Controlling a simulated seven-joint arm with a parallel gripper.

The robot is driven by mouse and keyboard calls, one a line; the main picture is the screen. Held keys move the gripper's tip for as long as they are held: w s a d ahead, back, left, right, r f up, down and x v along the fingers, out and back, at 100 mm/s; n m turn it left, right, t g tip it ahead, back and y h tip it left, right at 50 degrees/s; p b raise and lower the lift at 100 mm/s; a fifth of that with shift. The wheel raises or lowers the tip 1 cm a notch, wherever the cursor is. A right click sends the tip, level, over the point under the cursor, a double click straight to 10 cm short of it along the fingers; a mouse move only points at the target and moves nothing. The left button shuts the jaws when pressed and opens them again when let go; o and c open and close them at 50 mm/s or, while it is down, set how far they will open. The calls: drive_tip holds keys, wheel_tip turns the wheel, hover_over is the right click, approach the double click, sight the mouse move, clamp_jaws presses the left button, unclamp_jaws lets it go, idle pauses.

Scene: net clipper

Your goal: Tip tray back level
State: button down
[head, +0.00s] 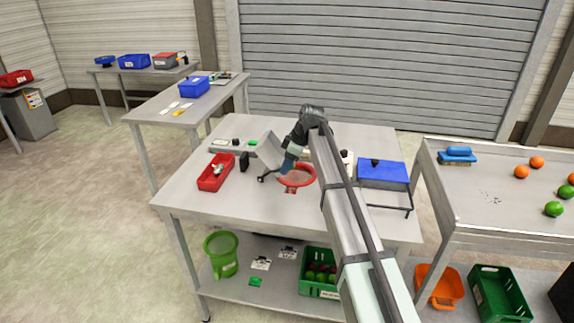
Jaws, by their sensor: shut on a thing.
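A grey tray (267,149) is tilted steeply on the middle table, its far side raised and its near side low beside a red round bowl (297,180). The bowl sits just right of it, with a pinkish surface inside. My gripper (287,166) is at the tray's right side, shut on the tray by the look of it. The fingertips are small, and the arm hides part of the contact. A dark bar, perhaps the tray's handle, shows at its lower left.
A red bin (216,171) stands left of the tray, and a blue box (382,174) with a black knob stands right of my arm. The table (220,208) is clear at front left. A right-hand table (490,198) holds fruit and a blue brush (456,155).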

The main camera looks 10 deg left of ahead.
drive_tip(key=shift+w+a+r+h, duration=0.1)
drive_tip(key=shift+a+r+h, duration=0.7)
drive_tip(key=a+r+h, duration=0.3)
drive_tip(key=a+h, duration=0.4)
drive_tip(key=shift+a, duration=0.3)
drive_tip(key=c, duration=0.8)
unclamp_jaws()
drive_tip(key=shift+c, duration=0.2)
drive_tip(key=shift+r, duration=0.1)
